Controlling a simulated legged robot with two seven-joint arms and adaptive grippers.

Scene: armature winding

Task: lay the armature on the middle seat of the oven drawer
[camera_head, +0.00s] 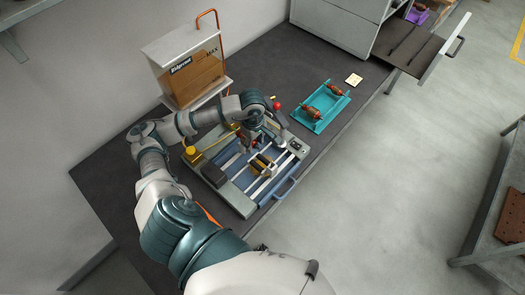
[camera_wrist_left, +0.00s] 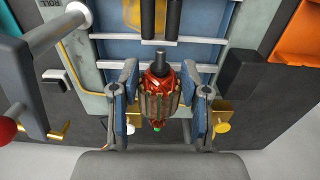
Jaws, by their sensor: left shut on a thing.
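My left gripper (camera_head: 252,143) is over the winding machine (camera_head: 225,190) in the head view. In the left wrist view its two blue-padded fingers (camera_wrist_left: 163,102) are shut on an armature (camera_wrist_left: 157,88), one on each side. The armature has copper-red windings, a ribbed brown core, a grey shaft and a green tip. Its shaft end is close to two dark rods of the machine; I cannot tell whether they touch. The oven drawer (camera_head: 410,47) is pulled out at the top right, a dark tray with a handle. Its middle seat is too small to make out.
A cardboard box (camera_head: 190,70) on a stand is behind my left arm. The dark tabletop (camera_head: 290,60) is clear toward the grey oven cabinet (camera_head: 335,25).

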